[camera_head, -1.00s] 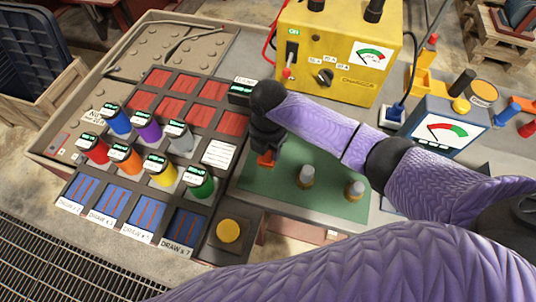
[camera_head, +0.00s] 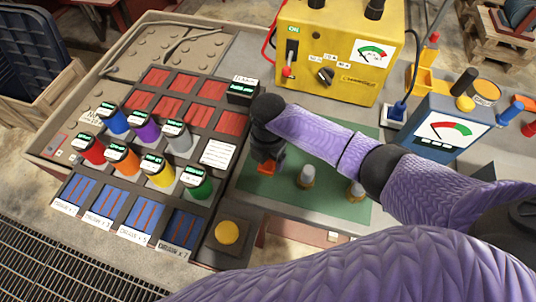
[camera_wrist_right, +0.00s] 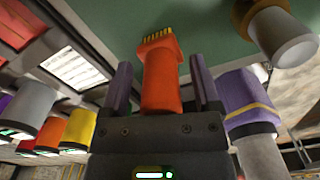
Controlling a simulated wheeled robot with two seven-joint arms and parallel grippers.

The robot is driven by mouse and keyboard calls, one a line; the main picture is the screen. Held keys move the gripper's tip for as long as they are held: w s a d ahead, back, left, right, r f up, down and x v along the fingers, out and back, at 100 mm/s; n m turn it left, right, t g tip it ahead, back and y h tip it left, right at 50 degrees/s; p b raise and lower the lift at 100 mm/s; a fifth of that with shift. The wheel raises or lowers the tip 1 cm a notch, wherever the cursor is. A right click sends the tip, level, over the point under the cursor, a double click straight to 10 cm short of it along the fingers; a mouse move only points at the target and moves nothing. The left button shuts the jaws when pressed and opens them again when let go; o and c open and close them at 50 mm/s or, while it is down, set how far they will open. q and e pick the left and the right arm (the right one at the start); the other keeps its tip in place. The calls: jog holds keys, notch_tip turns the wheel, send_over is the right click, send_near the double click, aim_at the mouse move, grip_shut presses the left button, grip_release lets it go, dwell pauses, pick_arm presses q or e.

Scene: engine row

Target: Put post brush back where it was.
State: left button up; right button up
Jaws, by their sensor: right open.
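The post brush (camera_wrist_right: 162,90), an orange tool with short yellow bristles at its end, lies between the two purple fingers of my right gripper (camera_wrist_right: 160,70) in the right wrist view. Gaps show on both sides, so the fingers are open around it. In the head view my right gripper (camera_head: 267,152) points down over the left part of the green mat (camera_head: 330,208). A bit of the orange brush (camera_head: 267,168) shows at its tip. Whether the brush touches the mat cannot be told. My left gripper is not in view.
Two capped posts (camera_head: 305,176) stand on the mat right of the gripper; my arm partly covers one. Left is a rack with several coloured cylinders (camera_head: 161,172). A yellow meter box (camera_head: 335,55) and a blue gauge box (camera_head: 445,128) stand behind. A yellow button (camera_head: 227,233) is in front.

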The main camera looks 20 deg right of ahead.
notch_tip(320, 180, up, 12)
jog(key=p, duration=0.4)
jog(key=shift+f, duration=0.2)
jog(key=shift+r, duration=0.3)
